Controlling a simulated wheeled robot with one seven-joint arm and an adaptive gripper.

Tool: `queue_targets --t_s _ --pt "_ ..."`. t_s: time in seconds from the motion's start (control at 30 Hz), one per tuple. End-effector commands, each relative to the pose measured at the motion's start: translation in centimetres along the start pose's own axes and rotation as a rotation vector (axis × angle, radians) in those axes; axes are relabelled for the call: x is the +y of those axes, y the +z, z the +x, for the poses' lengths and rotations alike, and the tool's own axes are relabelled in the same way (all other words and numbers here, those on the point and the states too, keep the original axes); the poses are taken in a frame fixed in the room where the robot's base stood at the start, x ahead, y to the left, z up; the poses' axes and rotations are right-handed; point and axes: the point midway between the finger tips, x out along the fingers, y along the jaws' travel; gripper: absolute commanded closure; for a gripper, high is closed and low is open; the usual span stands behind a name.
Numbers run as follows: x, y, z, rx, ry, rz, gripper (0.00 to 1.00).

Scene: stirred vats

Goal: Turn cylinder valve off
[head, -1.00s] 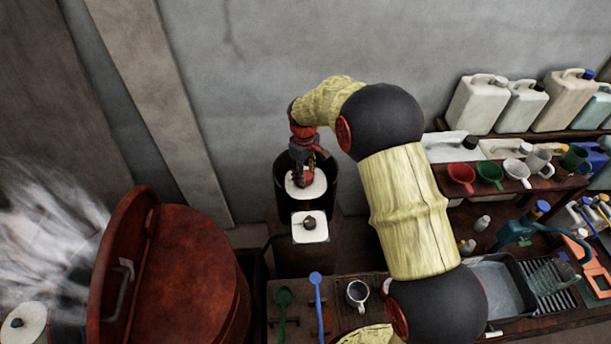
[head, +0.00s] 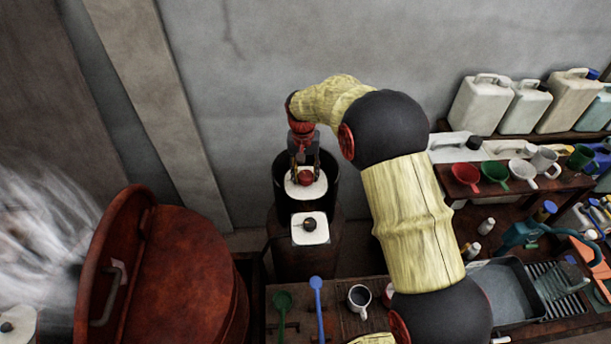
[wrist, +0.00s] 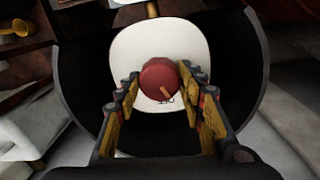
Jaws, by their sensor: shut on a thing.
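The cylinder valve is a round red knob (head: 305,178) on a white rounded plate (head: 318,190), set inside a dark open-fronted collar. In the wrist view the red knob (wrist: 158,76) sits in the middle of the white plate (wrist: 147,40), with a small tan pointer mark on its near side. My gripper (head: 305,174) is over the plate with one finger on each side of the knob, shut on it. The fingers also show in the wrist view (wrist: 160,83), left and right of the knob. The finger contact itself is hard to see.
The dark collar (wrist: 257,60) curves closely around my gripper. A white square plate with a dark knob (head: 311,228) sits just in front. A rusty red vat (head: 185,270) stands left. Shelves at right hold jugs (head: 480,103), mugs and a tray (head: 500,300).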

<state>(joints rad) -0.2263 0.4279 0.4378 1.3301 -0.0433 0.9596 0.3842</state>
Motion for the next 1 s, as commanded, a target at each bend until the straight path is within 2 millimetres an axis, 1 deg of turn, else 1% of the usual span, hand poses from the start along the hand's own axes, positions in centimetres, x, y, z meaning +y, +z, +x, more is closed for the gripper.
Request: queue_targets --t_s 0.2,0.5,0.7,1.0 --pt "-0.02 -0.06 0.05 -0.006 0.000 0.188 0.86" --pt "-0.01 -0.07 0.02 -0.014 0.000 0.375 0.86" --pt "-0.02 -0.08 0.00 -0.016 0.000 0.441 0.86" --pt "-0.03 -0.08 -0.02 -0.017 -0.001 0.469 0.86"
